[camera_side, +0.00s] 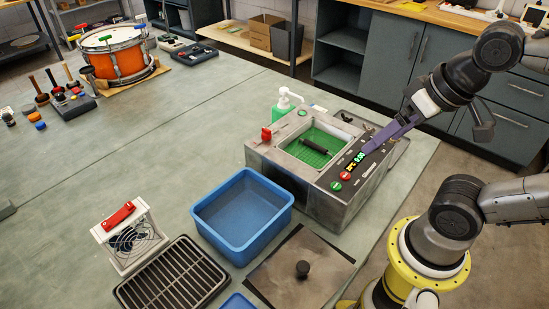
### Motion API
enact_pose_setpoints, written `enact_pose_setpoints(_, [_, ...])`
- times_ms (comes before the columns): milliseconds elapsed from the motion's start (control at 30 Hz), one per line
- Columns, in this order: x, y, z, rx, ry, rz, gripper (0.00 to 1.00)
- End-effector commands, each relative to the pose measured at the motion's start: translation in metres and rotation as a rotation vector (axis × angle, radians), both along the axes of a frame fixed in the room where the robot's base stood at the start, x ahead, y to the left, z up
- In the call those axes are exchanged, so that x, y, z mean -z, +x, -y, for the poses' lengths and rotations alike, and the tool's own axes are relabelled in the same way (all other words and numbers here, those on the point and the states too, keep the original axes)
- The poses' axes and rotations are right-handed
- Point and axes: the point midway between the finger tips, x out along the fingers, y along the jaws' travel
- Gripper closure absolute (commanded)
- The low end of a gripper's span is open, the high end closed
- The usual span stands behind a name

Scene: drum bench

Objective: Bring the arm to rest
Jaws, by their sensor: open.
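My gripper (371,149) is at the right, with purple fingers pointing down and left. It is open, and I see nothing held in it. Its tips appear over the right side of a grey box-shaped machine (330,208), near the lit display (354,161). I cannot tell whether the tips touch the machine. The machine's open basin holds a green basket (310,155) with a dark, slim object (315,145) in it.
A blue tub (205,222), a flat lid with a black knob (318,265), a black rack (170,280) and a white fan unit (130,237) stand in front. A soap bottle (283,105) stands behind the machine. An orange drum (118,55) is far left. The middle bench is clear.

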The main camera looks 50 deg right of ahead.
Motion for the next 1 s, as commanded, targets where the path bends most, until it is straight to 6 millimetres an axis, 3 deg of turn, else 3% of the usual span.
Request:
enact_pose_setpoints(233, [0.0040,0.0052,0.0000,-0.207,-0.108,0.024,0.01])
enact_pose_setpoints(1000, [0.0036,0.0054,0.0001,-0.217,-0.113,0.023,0.01])
